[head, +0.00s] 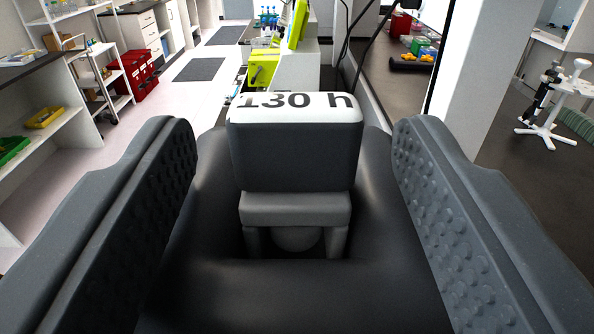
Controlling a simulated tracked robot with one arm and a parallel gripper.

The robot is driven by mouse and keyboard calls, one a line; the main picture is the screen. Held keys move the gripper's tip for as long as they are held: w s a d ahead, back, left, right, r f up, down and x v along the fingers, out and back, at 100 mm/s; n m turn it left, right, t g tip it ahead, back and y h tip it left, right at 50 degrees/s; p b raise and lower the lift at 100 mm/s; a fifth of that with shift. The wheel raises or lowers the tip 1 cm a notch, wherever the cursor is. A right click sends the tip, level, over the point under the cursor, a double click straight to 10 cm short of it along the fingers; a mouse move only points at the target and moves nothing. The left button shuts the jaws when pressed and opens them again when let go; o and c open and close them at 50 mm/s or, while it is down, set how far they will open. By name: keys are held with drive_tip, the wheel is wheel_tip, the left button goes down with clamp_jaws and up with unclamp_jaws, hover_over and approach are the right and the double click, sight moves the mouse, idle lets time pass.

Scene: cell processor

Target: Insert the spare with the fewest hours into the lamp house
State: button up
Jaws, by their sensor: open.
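A spare lamp (294,155) has a dark grey block head with a white top label (330,104) reading "130 h"; the first digit is partly cut off at the label's edge. Below the head are a lighter grey collar and two short legs around a rounded part. It stands upright in a recess of a dark, soft-looking holder (290,295). My gripper (292,128) is open, with one textured finger on each side of the lamp and clear gaps to both. Other spares and the lamp house cannot be made out here.
Beyond stands a white and lime-green machine (285,62). White shelves with a yellow tray (44,117) and red drawers (138,75) are at left. A pale pillar (480,75) and a white pipette stand (549,130) are at right.

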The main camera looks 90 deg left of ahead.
drive_tip(key=d+b, duration=0.1)
drive_tip(key=d, duration=1.1)
drive_tip(key=shift+s+d+b, duration=0.15)
drive_tip(key=shift+b, duration=0.15)
idle(0.5)
